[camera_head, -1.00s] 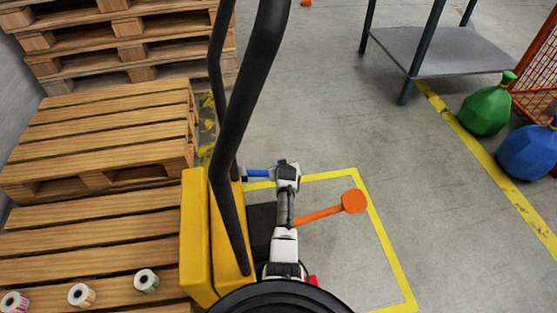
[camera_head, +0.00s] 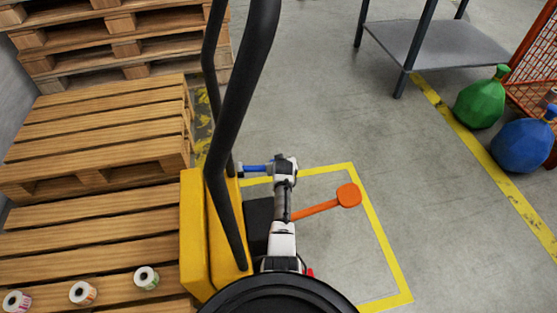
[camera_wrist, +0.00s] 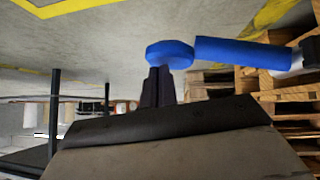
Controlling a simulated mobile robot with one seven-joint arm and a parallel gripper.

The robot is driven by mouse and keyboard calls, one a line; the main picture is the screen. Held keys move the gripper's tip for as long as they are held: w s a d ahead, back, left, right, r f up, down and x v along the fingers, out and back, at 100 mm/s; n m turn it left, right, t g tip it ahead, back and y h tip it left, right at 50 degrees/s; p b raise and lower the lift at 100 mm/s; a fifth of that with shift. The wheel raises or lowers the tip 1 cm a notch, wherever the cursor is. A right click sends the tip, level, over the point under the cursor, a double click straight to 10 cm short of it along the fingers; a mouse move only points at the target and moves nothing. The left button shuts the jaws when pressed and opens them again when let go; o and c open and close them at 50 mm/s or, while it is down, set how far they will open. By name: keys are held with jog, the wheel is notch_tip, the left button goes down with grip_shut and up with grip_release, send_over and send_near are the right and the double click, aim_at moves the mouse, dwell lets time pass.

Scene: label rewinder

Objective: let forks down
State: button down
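The yellow stacker body (camera_head: 195,235) with black handle bars (camera_head: 240,110) stands left of centre in the head view. A blue lever (camera_head: 256,169) sticks out from its right side; an orange pedal arm with a round end (camera_head: 348,195) reaches right over the floor. My gripper is at the right end of the blue lever. In the wrist view the lever shows as a blue rod (camera_wrist: 240,52) with a rounded knob (camera_wrist: 170,53). My gripper's dark fingers (camera_wrist: 158,84) look closed together, their tips at the knob; contact is unclear. The forks are hidden.
A wooden pallet (camera_head: 90,250) with several label rolls (camera_head: 83,292) lies left of the stacker, more pallets (camera_head: 120,40) behind. A grey-shelved table (camera_head: 435,45), green bag (camera_head: 482,100) and blue bag (camera_head: 525,148) stand right. Floor inside the yellow outline (camera_head: 372,230) is mostly clear.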

jog(key=r, duration=0.1)
jog(key=r+p, duration=0.1)
jog(key=r, duration=0.1)
jog(key=shift+w+d+r, duration=0.1)
jog(key=shift+w, duration=0.1)
jog(key=d+p+v, duration=0.2)
jog(key=p+v, duration=0.7)
jog(key=p, duration=0.2)
jog(key=shift+r, duration=0.3)
jog(key=shift+s, duration=0.1)
